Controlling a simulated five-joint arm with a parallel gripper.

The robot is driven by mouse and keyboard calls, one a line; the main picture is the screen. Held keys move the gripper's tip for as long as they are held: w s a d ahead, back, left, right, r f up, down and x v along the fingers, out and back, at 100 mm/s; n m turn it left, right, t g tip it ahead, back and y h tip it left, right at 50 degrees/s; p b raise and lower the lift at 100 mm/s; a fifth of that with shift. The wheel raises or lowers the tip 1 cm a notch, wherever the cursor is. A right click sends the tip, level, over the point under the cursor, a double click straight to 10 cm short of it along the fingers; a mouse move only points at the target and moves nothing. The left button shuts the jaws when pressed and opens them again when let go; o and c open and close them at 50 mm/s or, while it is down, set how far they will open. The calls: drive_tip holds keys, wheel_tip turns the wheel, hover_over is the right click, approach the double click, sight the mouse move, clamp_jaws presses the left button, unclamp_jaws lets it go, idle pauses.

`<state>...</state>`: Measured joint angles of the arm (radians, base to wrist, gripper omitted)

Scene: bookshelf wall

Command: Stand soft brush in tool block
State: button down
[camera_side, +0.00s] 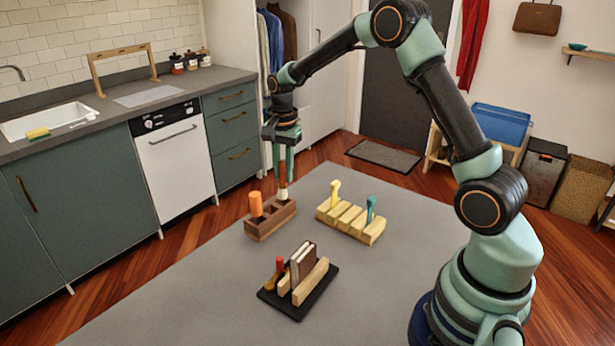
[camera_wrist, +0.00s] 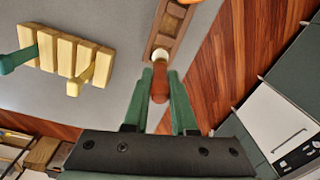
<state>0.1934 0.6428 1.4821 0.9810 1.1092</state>
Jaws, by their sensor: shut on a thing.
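The soft brush (camera_side: 283,183) has a reddish-brown handle and a cream tip. My gripper (camera_side: 283,166) is shut on its handle and holds it about upright, cream tip down. The tool block (camera_side: 262,230) is a dark brown wooden block with compartments in a row. An orange tool (camera_side: 256,205) stands in its left part. The brush tip is at the block's far right end; I cannot tell whether it is inside the compartment or just above. In the wrist view the brush handle (camera_wrist: 160,84) sits between my fingers, with the tip over the block's near end (camera_wrist: 162,42).
A light wood slotted rack (camera_side: 350,222) holds a yellow tool (camera_side: 335,192) and a teal tool (camera_side: 370,208) to the right. A black tray (camera_side: 292,309) in front carries books (camera_side: 303,262) and a red-topped item (camera_side: 279,266). The grey tabletop is clear at front left.

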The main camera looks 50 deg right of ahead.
sight(284, 182)
drive_tip(key=shift+f, duration=0.25)
drive_tip(key=shift+f, duration=0.35)
drive_tip(key=shift+f, duration=0.35)
drive_tip(key=shift+f, duration=0.35)
drive_tip(key=shift+f, duration=0.9)
drive_tip(key=shift+c, duration=1.2)
unclamp_jaws()
